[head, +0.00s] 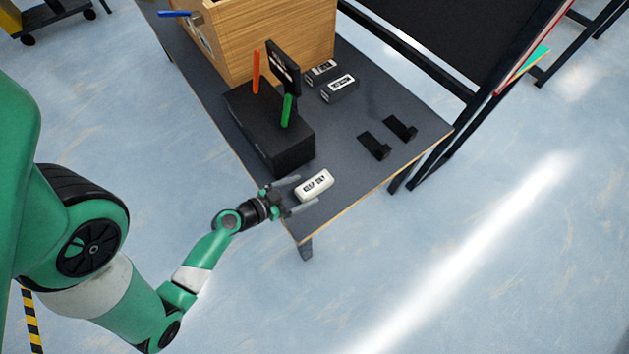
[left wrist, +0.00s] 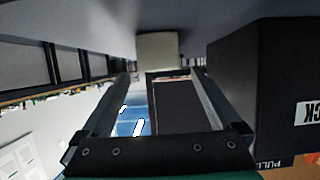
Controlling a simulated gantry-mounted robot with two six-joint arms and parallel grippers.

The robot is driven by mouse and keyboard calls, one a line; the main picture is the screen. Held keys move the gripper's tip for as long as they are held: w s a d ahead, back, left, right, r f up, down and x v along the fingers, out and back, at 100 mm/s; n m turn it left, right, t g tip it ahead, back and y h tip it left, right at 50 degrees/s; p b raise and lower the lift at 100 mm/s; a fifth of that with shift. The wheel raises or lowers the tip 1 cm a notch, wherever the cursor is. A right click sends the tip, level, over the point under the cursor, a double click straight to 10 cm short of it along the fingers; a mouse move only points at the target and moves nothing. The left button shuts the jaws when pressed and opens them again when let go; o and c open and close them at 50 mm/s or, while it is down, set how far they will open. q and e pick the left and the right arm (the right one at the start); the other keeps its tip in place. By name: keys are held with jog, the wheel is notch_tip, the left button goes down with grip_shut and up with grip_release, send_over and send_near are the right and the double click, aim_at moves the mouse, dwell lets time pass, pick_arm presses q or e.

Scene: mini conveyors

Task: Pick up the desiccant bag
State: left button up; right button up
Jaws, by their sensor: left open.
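The desiccant bag (head: 314,183) is a small white block with dark lettering on top, lying near the front end of the dark table. My left gripper (head: 308,190) is open at the table's near edge, its two fingers pointing at the bag. One fingertip lies toward each side of the bag's near end. In the left wrist view the bag (left wrist: 158,46) shows pale and plain beyond the gap between the open fingertips (left wrist: 157,73). I cannot tell whether a finger touches it. My right gripper is not in view.
A black box (head: 285,152) with orange and green upright pieces stands just behind the bag; its dark side (left wrist: 240,90) is close in the wrist view. Two black holders (head: 374,146) and two labelled dark boxes (head: 338,89) lie farther back. A wooden crate (head: 240,60) stands beyond.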

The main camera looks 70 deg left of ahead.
aim_at(309, 187)
pick_arm(q)
jog(key=x, duration=0.5)
jog(key=shift+s+f, duration=0.1)
jog(key=shift+f, duration=0.05)
jog(key=shift+s, duration=0.1)
jog(key=shift+c, duration=0.7)
jog(key=c, duration=1.4)
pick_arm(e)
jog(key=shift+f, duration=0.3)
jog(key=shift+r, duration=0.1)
